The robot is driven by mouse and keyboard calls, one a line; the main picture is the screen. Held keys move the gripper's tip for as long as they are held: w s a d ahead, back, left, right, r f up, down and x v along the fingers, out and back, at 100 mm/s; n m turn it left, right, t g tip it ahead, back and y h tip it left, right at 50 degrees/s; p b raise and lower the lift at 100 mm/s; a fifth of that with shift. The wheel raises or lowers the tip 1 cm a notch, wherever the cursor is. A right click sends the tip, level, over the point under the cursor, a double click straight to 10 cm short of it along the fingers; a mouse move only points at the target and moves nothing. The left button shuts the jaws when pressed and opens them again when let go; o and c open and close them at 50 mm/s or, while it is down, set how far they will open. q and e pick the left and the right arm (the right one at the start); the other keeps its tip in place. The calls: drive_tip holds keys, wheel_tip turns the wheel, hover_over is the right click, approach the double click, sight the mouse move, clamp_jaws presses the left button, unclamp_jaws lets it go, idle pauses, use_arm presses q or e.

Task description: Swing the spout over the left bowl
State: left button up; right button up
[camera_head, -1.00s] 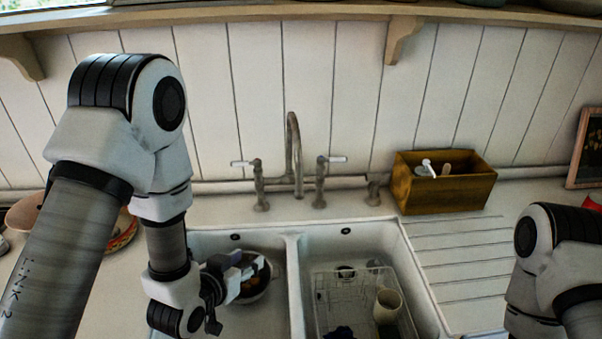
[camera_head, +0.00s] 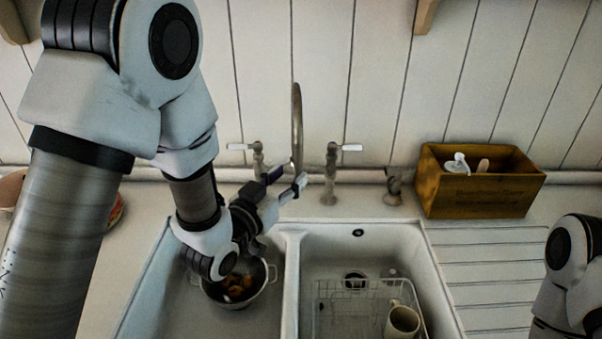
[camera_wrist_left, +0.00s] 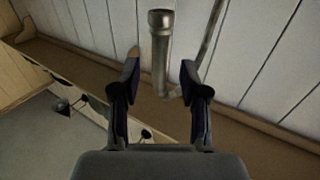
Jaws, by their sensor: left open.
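The metal spout (camera_head: 297,115) rises behind the double sink, near the divider between the bowls. In the head view it looks like a narrow upright arch. My left gripper (camera_head: 285,183) is open above the back of the sink, close to the spout's lower part. In the left wrist view, the spout's pipe end (camera_wrist_left: 161,55) lies between the open fingertips of my left gripper (camera_wrist_left: 160,76), with gaps at both sides. The left bowl (camera_head: 165,300) is partly hidden by my left arm. My right gripper is outside the views.
A pan with food (camera_head: 262,290) sits in the left bowl. The right bowl (camera_head: 318,255) holds a wire rack with a cream mug (camera_head: 403,321). Tap handles (camera_head: 332,170) flank the spout. A wooden box (camera_head: 480,195) stands on the right counter.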

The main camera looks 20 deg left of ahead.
sight(296, 170)
use_arm(q)
drive_tip(key=p+x, duration=0.1)
drive_tip(key=x, duration=0.3)
drive_tip(key=shift+w+p, duration=0.3)
drive_tip(key=shift+w, duration=0.1)
clamp_jaws()
drive_tip(key=shift+s, duration=0.1)
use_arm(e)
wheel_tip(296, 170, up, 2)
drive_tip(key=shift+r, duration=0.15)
